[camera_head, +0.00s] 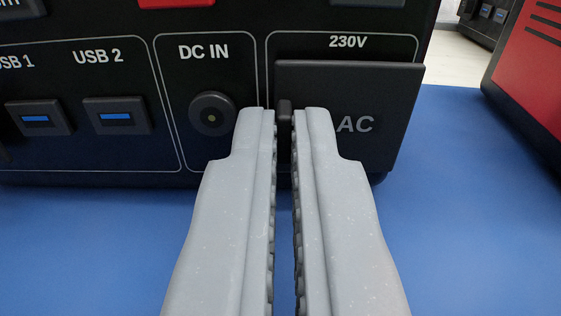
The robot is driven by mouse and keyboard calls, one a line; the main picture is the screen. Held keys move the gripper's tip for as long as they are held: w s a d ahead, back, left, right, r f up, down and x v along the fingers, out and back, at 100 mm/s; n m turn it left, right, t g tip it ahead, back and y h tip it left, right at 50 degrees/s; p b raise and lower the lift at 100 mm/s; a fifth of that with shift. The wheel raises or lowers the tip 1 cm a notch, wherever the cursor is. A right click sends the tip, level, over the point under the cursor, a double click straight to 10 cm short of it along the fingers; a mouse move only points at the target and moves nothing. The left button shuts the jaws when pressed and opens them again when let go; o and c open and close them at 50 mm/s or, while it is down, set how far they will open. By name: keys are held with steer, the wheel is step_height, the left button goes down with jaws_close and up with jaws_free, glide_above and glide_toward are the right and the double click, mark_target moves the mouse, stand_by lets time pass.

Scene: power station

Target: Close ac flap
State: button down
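The AC flap (375,105) is a dark, flat panel marked "AC", under the "230V" label on the front of a black power station (225,20). It covers the socket area, and its right edge overlaps the outlined frame. I cannot tell whether it lies fully flush. A small dark upright tab (285,107) shows at its left side. My gripper (284,118) points at this tab, with its grey fingers a narrow gap apart on either side. I cannot tell whether the fingers touch or grip the tab. The fingers hide the flap's lower left part.
Left of the flap are a round DC IN socket (212,114) and the USB 1 (39,118) and USB 2 (117,116) ports. A red case (528,75) stands at the right. The blue surface (470,220) is clear at front right.

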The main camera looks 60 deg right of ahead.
steer(key=shift+w+a, duration=0.1)
steer(key=shift+a, duration=0.05)
steer(key=c, duration=1.6)
jaws_free()
steer(key=p+v, duration=0.1)
steer(key=v, duration=1.2)
steer(key=shift+a+p, duration=0.3)
steer(key=shift+a, duration=0.05)
